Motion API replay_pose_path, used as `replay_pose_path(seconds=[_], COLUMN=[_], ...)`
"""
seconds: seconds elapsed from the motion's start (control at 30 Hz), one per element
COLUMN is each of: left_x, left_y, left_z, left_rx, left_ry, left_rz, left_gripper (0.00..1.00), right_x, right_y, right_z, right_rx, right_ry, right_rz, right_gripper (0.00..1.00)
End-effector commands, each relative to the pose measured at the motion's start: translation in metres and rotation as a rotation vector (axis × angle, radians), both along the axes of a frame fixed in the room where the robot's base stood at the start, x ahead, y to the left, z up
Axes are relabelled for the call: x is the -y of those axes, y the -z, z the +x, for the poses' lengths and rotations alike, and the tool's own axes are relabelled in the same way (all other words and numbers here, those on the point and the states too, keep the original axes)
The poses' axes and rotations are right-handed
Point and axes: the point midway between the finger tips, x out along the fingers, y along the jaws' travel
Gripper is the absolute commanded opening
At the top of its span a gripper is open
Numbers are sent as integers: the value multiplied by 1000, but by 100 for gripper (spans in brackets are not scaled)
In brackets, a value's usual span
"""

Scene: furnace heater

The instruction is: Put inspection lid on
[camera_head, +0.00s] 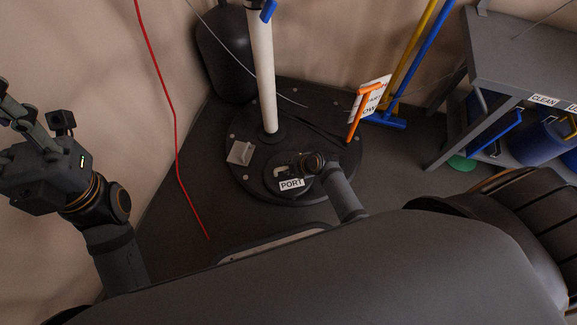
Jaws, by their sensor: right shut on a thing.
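A small dark round lid (270,184) with a white PORT label (291,184) is on the large round black base plate (320,185), beside the white pole (261,70). My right gripper (284,173) reaches over the lid and is shut on it near a pale handle-like part. The arm and wrist partly cover the lid, so I cannot tell whether it sits flush or is slightly raised. My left gripper (22,118) is raised at the left edge, away from the plate, and its finger opening is unclear.
A pale square piece (240,153) lies on the plate. An orange-handled item (362,110) stands at its right edge. A red cable (160,85) hangs on the left. A black tank (226,55) stands behind; a grey bench (520,55) with blue containers stands right.

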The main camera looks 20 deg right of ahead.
Motion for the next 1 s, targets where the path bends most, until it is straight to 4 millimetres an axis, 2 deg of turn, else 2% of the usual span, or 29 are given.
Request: replay_pose_path(seconds=[0.17,0.2,0.37,0.73,0.87,1.0], left_x=[0,0,0,0,0,0], left_y=[-1,-1,0,0,0,0], left_z=[0,0,0,0,0,0], left_rx=[0,0,0,0,0,0], left_ry=[0,0,0,2,1,1], left_rz=[-1,-1,-1,3,3,2], left_gripper=[40,40,40,40,40,40], right_x=[0,0,0,2,9,21], right_y=[-1,-1,0,-3,-21,-50], right_z=[1,1,0,-3,-12,-29], right_rx=[2,2,1,-2,0,2], right_ry=[1,1,0,-1,0,-3], right_rz=[0,0,0,-2,-1,-3], right_gripper=[0,17,39,40,40,40])
